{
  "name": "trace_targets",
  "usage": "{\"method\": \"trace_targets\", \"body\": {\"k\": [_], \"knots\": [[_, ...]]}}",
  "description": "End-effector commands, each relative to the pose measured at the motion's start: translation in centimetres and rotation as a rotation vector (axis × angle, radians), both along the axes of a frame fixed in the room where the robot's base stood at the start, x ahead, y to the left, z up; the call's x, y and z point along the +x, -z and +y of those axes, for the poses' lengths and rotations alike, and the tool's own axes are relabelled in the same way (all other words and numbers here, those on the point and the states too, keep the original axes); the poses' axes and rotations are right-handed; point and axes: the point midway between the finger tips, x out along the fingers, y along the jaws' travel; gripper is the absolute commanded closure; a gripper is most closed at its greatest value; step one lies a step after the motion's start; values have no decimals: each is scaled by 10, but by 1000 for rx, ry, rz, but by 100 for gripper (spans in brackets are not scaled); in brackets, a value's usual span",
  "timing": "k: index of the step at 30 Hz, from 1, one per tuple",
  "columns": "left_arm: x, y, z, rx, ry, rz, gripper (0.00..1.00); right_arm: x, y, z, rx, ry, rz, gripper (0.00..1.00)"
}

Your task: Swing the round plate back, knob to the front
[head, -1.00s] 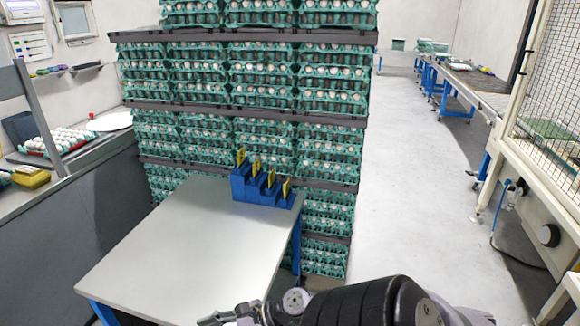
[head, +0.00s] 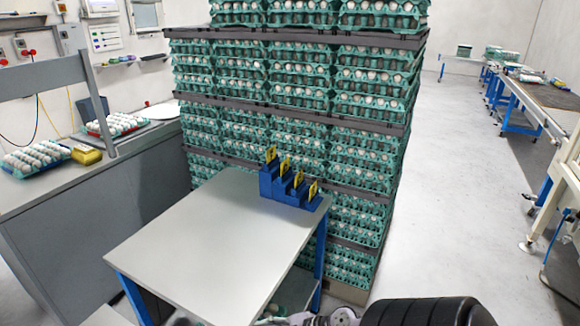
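The round plate (head: 164,111) is a pale disc lying on the grey counter at the left, beside the tall egg stack. The stack hides its right side. A small red spot (head: 147,103) at its far left edge looks like the knob. My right arm comes in along the bottom edge, and the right gripper (head: 272,320) shows only in part, cut off by the frame. Its fingers are too cropped to tell open from shut. It is far from the plate, near the table's front right. My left gripper is not in view.
A white-topped table (head: 205,245) stands in front of me with a blue stepped holder (head: 285,190) of yellow cards. Behind it rises the egg-tray stack (head: 300,130). Egg trays (head: 35,158) sit on the left counter. The floor right of the stack is clear.

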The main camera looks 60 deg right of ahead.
Motion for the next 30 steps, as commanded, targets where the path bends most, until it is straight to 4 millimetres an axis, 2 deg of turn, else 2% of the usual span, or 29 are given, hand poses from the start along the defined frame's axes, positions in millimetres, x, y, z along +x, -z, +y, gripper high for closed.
{"method": "trace_targets", "body": {"k": [9, 15, 20, 28, 30], "knots": [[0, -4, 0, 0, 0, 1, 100, -20, 55, -13, -227, -70, 38, 51], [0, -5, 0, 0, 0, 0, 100, -30, 78, -16, -321, -114, 55, 51], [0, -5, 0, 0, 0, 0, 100, -33, 85, -18, -354, -131, 62, 51], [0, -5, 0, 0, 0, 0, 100, -34, 86, -18, -359, -134, 62, 51], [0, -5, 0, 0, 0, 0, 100, -34, 86, -18, -358, -134, 63, 55]]}}
